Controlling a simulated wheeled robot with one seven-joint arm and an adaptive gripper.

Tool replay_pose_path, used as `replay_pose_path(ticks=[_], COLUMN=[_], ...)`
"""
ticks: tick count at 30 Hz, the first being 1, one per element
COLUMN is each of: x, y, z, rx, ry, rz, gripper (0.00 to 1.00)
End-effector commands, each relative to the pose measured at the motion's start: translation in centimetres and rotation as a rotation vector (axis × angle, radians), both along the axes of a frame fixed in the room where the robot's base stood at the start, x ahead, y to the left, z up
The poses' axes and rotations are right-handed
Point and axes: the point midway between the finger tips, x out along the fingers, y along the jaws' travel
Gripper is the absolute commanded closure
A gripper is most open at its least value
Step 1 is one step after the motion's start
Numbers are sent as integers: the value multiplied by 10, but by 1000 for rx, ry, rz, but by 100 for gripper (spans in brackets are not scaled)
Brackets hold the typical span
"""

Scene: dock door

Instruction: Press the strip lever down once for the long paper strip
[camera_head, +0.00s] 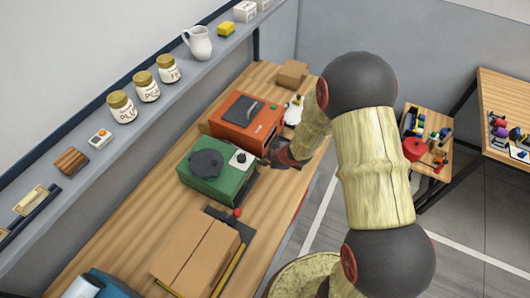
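No paper strip can be made out. An orange machine (262,137) with a dark top panel stands just behind the green one. My gripper (270,158) is beside the right side of the green machine, near the orange one. Its fingers are small and partly hidden, and contact cannot be told.
A cardboard box (196,256) lies in front of the green machine, with a yellow-edged strip beside it. A blue object (108,286) is at the lower left. A shelf (60,150) with jars (146,88) and a white jug (198,44) runs along the wall.

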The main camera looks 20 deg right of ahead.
Motion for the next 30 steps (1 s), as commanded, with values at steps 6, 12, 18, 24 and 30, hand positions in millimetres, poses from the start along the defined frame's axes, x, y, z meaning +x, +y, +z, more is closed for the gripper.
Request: replay_pose_path(ticks=[6,12,18,24,30], x=[8,10,12,15,17], y=[0,0,0,2,3], z=[9,11,16,29,41], rx=[1,2,3,3,4], ry=[-19,-23,-27,-31,-33], rz=[0,-1,0,0,2], gripper=[100,100,100,100,100])
